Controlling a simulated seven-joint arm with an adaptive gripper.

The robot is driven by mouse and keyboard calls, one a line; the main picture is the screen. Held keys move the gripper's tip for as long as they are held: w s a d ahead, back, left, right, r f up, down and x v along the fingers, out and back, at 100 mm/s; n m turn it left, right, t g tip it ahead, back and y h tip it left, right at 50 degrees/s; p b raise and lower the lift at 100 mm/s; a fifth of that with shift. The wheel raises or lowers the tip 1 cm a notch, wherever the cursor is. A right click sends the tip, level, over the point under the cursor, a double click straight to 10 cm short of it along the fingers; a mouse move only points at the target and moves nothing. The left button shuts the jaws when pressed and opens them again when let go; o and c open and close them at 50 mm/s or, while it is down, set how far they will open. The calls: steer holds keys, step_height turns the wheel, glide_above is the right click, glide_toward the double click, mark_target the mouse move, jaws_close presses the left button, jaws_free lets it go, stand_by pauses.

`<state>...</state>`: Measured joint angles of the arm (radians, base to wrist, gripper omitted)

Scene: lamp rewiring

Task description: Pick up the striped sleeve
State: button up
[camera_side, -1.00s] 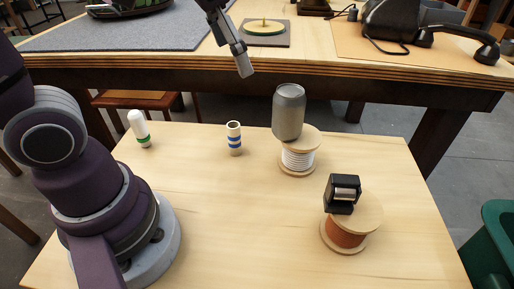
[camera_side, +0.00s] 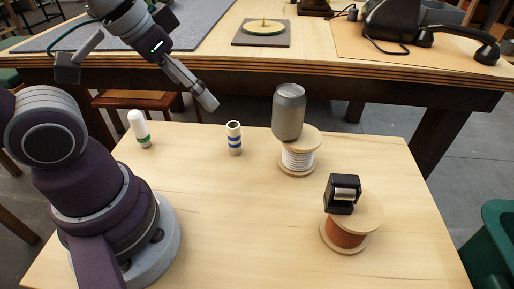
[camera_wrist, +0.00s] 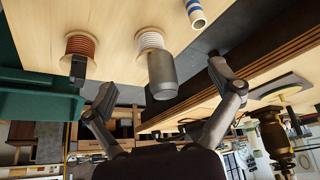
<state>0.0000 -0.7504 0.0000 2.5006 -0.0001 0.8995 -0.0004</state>
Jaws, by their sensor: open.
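The striped sleeve (camera_side: 234,138) is a small upright hollow cylinder, cream with blue bands. It stands on the light wooden table between a white-and-green piece and a spool. In the wrist view the sleeve (camera_wrist: 196,13) shows at the top edge, partly cut off. My gripper (camera_side: 207,101) is above and a little left of the sleeve in the side view, apart from it. In the wrist view my gripper (camera_wrist: 163,83) has its two fingers spread wide with nothing held between them.
A grey can (camera_side: 289,112) stands on a spool of white wire (camera_side: 298,160), close right of the sleeve. A black clip-like part (camera_side: 342,194) rests on a copper-coloured spool (camera_side: 347,238). A white piece with a green band (camera_side: 139,129) stands left. The table's front middle is clear.

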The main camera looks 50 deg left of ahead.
stand_by(0.3)
steer(key=c, duration=0.6)
steer(key=shift+o, duration=0.2)
steer(key=n+g, duration=0.6)
steer(key=n, duration=0.4)
glide_toward(234, 140)
steer(key=w, duration=0.1)
steer(key=f, duration=0.3)
steer(key=a+f, duration=0.1)
steer(key=f, duration=0.7)
steer(key=shift+s+a+f, duration=0.15)
steer(key=shift+s+f, duration=0.05)
